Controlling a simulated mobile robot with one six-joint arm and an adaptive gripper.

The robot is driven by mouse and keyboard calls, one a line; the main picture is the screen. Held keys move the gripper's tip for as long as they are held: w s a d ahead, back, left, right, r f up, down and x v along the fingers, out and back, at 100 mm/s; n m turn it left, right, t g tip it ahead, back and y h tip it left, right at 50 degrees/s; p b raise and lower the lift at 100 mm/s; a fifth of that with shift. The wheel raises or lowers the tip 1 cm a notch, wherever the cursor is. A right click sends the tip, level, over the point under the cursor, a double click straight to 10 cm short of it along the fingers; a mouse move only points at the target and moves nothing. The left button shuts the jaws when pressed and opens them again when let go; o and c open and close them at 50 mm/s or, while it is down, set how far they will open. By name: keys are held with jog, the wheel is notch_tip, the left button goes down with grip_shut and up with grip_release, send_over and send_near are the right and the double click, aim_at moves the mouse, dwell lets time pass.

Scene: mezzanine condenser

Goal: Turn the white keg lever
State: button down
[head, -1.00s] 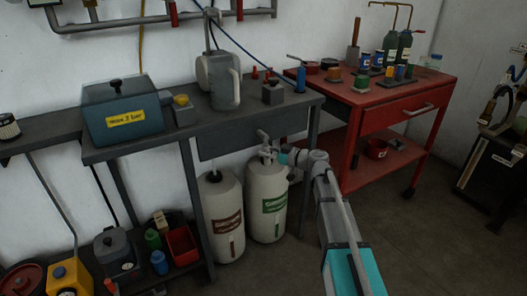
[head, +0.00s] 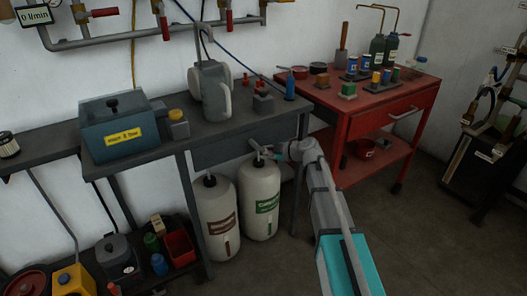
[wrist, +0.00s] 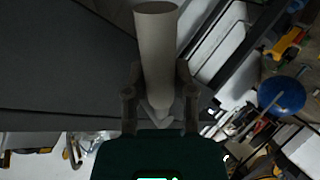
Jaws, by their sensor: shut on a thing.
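Two off-white kegs stand under the grey bench: one with a brown label (head: 217,225) and one with a green label (head: 259,212). My gripper (head: 276,153) is at the top of the green-labelled keg, coming in from the right. In the wrist view my gripper (wrist: 159,100) has its two fingers on either side of a pale, rounded lever (wrist: 156,45), shut on it. The lever's far end sticks out beyond the fingers. In the head view the lever's held part is small and partly hidden by my gripper.
The grey bench (head: 250,134) overhangs close above the kegs. A red trolley (head: 385,125) stands to the right, near my arm. A red bin (head: 180,247) and several small items lie on the low shelf at left. The floor at right is open.

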jog(key=shift+s+d, duration=0.1)
jog(key=shift+s, duration=0.05)
dwell(0.3)
jog(key=shift+c, duration=2.2)
grip_release()
jog(key=shift+r, duration=0.1)
